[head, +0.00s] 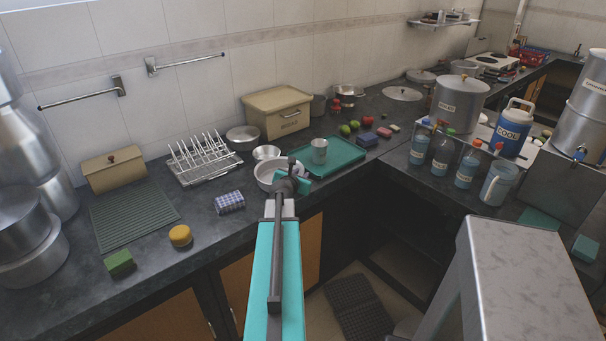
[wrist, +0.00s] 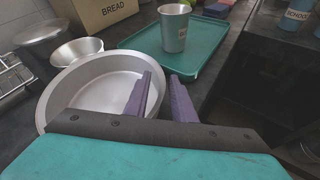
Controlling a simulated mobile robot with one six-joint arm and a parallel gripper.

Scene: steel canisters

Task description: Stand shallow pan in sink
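The shallow pan (head: 265,170) is a wide, pale metal pan on the dark counter, in front of a small metal bowl. In the wrist view the pan (wrist: 92,88) fills the left middle, and my teal gripper body hides its near edge. My gripper (wrist: 163,88) has two purple fingers set apart at the pan's right side. The left finger overlaps the pan's inside and the right finger is outside its rim. I cannot tell whether either touches it. In the head view my gripper (head: 301,174) partly covers the pan. I cannot make out a sink in either view.
A teal tray (head: 340,157) with a metal cup (head: 319,151) stands close to the right. A bread box (head: 277,112), a dish rack (head: 203,158) and a small bowl (head: 266,153) are behind. A checkered cloth (head: 230,202) and yellow item (head: 180,235) lie left.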

